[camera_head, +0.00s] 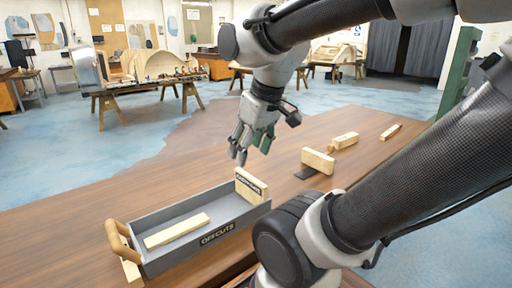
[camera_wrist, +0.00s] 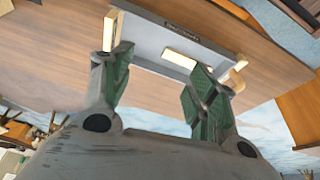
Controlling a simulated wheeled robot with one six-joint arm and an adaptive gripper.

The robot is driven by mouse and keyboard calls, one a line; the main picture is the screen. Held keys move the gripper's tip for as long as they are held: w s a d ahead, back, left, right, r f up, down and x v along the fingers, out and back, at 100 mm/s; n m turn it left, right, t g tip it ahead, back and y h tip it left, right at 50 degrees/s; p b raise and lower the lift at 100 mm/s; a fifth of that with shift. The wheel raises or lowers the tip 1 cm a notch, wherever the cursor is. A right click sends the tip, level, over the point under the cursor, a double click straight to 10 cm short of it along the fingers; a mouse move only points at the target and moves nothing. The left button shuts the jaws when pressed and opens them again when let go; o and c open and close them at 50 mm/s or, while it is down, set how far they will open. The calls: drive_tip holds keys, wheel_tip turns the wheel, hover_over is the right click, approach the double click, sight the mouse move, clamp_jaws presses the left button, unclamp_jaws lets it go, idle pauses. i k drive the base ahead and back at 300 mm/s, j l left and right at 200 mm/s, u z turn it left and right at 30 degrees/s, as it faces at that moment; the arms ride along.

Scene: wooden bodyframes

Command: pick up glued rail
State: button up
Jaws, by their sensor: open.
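Several pale wooden pieces are in view, and I cannot tell for sure which is the glued rail. A block (camera_head: 318,161) stands by a dark flat piece on the table, with another block (camera_head: 345,140) behind it and a small strip (camera_head: 390,132) farther right. A strip (camera_head: 177,231) lies inside the grey offcuts tray (camera_head: 185,254); it also shows in the wrist view (camera_wrist: 179,58). My gripper (camera_head: 251,150) is open and empty above the table, behind the tray's right end. In the wrist view its fingers (camera_wrist: 160,66) are spread below the tray.
The tray has a wooden handle (camera_head: 118,240) at its left end and an upright wooden piece (camera_head: 250,185) at its right end. The brown table (camera_head: 300,125) is bare behind the tray. Workbenches stand across the blue floor.

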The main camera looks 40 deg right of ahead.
sight(350, 139)
drive_tip(key=z, duration=1.85)
drive_tip(key=k, duration=0.35)
drive_tip(key=k+u, duration=0.1)
drive_tip(key=u, duration=0.25)
drive_tip(key=k+u, duration=0.1)
drive_tip(key=u, duration=0.3)
drive_tip(key=k+j+u, duration=0.1)
drive_tip(key=u, duration=0.25)
drive_tip(key=i+l+u, duration=0.25)
drive_tip(key=l, duration=0.2)
drive_tip(key=l+u, duration=0.25)
drive_tip(key=l, duration=0.2)
drive_tip(key=l+u, duration=0.25)
drive_tip(key=l, duration=0.3)
drive_tip(key=i+l, duration=0.1)
drive_tip(key=l, duration=1.6)
drive_tip(key=i+l, duration=0.15)
drive_tip(key=l, duration=0.7)
drive_tip(key=i+l, duration=0.1)
drive_tip(key=l, duration=0.75)
drive_tip(key=i+l, duration=0.1)
drive_tip(key=l, duration=0.75)
